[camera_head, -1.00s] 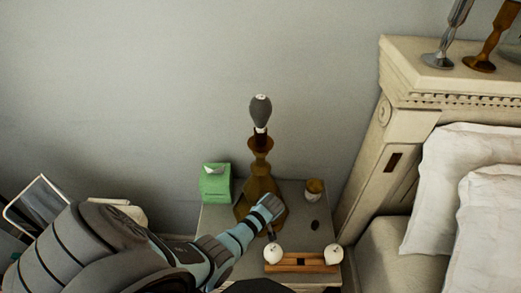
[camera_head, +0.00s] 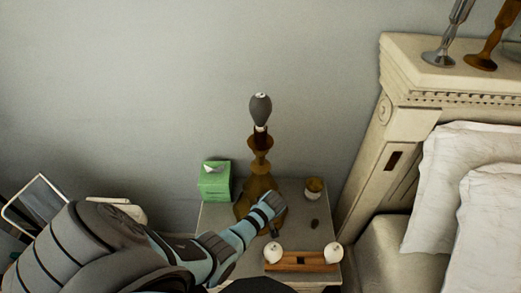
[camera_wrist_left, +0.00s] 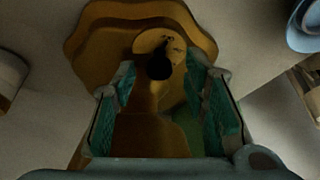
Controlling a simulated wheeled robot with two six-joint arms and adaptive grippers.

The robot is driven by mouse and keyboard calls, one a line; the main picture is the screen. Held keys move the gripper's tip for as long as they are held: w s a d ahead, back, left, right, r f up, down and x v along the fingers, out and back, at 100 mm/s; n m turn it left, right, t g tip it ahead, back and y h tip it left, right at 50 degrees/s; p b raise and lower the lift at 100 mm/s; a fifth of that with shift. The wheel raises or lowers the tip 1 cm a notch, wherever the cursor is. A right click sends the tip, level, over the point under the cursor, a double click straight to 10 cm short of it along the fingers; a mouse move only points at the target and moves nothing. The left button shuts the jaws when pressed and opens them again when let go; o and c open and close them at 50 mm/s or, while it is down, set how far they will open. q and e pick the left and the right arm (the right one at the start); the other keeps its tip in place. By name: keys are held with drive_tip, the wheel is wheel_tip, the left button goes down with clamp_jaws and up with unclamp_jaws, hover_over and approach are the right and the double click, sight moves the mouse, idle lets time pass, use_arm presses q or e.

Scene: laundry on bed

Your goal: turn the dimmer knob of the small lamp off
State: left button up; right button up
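The small lamp (camera_head: 259,143) stands on the nightstand, with a brass-brown body and a grey bulb that shows no glow. My left gripper (camera_head: 272,208) is at the front right of its base, hiding part of it. In the left wrist view, the lamp's brass base (camera_wrist_left: 105,32) spreads ahead of the gripper (camera_wrist_left: 160,84). The two green-padded fingers stand apart. A small dark round part, which looks like the dimmer knob (camera_wrist_left: 160,66), shows between them. I cannot tell whether either finger touches it. My right gripper is not in view.
On the nightstand (camera_head: 215,240) are a green tissue box (camera_head: 215,182), a small jar (camera_head: 314,188), a small dark oval object (camera_head: 314,223) and a wooden tray (camera_head: 300,262) with white round candles near the front edge. The bed's headboard (camera_head: 400,110) rises at right.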

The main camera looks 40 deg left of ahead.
use_arm(q)
drive_tip(key=shift+r, duration=0.1)
drive_tip(key=v, duration=1.2)
